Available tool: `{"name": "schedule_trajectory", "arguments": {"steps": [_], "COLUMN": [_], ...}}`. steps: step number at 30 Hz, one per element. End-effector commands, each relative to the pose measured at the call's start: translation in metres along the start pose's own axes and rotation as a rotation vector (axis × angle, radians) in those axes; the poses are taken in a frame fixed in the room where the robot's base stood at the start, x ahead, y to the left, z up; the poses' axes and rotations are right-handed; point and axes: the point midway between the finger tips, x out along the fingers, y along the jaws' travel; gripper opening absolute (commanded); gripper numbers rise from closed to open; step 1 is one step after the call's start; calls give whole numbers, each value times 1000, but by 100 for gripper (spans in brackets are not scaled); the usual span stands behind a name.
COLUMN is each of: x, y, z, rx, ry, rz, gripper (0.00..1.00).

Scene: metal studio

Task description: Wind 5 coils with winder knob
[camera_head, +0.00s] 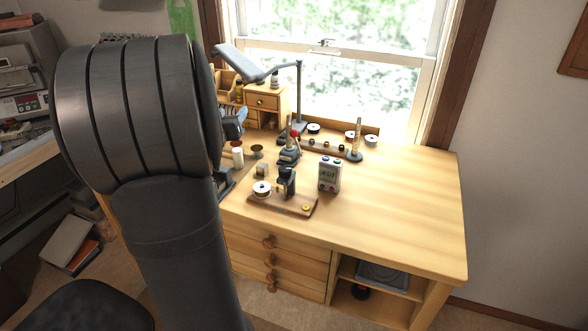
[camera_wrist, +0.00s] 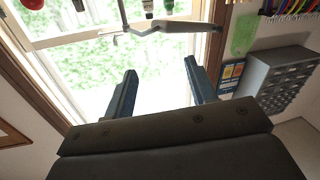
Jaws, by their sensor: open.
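The winder (camera_head: 287,182), a small dark device, stands on a wooden base board (camera_head: 296,207) on the workbench. A white spool (camera_head: 262,188) sits at the board's left end. A small red ball (camera_head: 294,133), perhaps the winder knob, shows just behind and above the winder. A grey box with a display (camera_head: 329,174) stands to the right. In the wrist view my gripper (camera_wrist: 161,78) is open, with nothing between its two fingers. In the head view it is left of the winder, apart from it, and mostly hidden behind my arm. A red rounded thing (camera_wrist: 32,4) is cut off at the wrist view's top edge.
A desk lamp (camera_head: 298,95) stands at the back by the window. Several spools (camera_head: 371,140) and a slim post (camera_head: 357,138) stand along the back. A small wooden drawer box (camera_head: 265,101) is at the back left. The right half of the workbench (camera_head: 410,210) is clear.

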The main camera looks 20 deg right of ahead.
Motion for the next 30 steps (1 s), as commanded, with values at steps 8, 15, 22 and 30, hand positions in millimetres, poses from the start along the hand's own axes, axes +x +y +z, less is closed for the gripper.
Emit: {"name": "schedule_trajectory", "arguments": {"steps": [8, 15, 22, 30], "x": [-52, -116, -146, -139], "y": [-160, -209, -186, -129], "z": [35, 95, 130, 112], "rx": [-352, -800, -1302, -1818], "ry": [-145, -347, -551, -747], "rz": [-610, -913, -933, -634], "gripper": [52, 52, 52, 52]}}
